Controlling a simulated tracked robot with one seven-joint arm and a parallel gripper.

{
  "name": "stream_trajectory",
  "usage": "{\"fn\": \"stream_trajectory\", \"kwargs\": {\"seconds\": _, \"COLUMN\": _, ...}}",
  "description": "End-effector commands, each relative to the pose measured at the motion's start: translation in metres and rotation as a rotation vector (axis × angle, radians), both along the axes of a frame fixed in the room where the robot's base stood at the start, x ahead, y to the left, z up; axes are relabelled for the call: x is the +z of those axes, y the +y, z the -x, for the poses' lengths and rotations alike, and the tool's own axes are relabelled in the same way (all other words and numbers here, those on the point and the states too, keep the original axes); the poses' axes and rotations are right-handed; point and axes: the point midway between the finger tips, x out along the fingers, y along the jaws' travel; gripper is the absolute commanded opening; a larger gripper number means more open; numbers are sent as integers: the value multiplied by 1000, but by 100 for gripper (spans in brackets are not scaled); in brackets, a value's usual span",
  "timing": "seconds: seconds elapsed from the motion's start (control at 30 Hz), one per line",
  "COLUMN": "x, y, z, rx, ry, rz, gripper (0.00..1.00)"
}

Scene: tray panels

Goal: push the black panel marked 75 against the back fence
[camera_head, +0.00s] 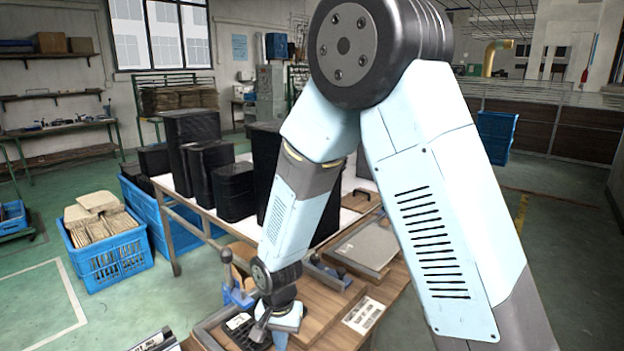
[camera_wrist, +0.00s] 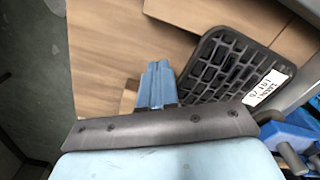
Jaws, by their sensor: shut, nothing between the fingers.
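A black panel with a grid of slots (camera_wrist: 222,68) lies on the wooden bench top in the wrist view. It has a white label (camera_wrist: 266,87) whose print is turned and too blurred to read surely as 75. In the head view the panel (camera_head: 243,334) shows partly at the bottom, behind my gripper. My gripper's blue fingers (camera_wrist: 157,72) are shut and empty, close beside the panel's left edge; I cannot tell whether they touch it. A grey bar (camera_wrist: 303,93) runs along the panel's label side; I cannot tell whether it is the back fence.
A blue fixture with a grey ball-ended lever (camera_head: 237,290) stands near the panel. A grey flat plate (camera_head: 366,246) lies farther right on the bench, and a white printed card (camera_head: 362,314) lies nearer. Tall black boxes (camera_head: 233,191) stand on the table behind. Bare wood lies left of my fingers in the wrist view.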

Motion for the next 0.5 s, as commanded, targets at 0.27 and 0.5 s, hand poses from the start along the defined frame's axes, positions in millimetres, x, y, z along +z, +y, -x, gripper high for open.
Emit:
{"fn": "stream_trajectory", "kwargs": {"seconds": 0.27, "x": -1, "y": 0, "z": 0, "rx": 0, "ry": 0, "rz": 1, "gripper": 0}}
{"fn": "stream_trajectory", "kwargs": {"seconds": 0.5, "x": -4, "y": 0, "z": 0, "rx": 0, "ry": 0, "rz": 1, "gripper": 0}}
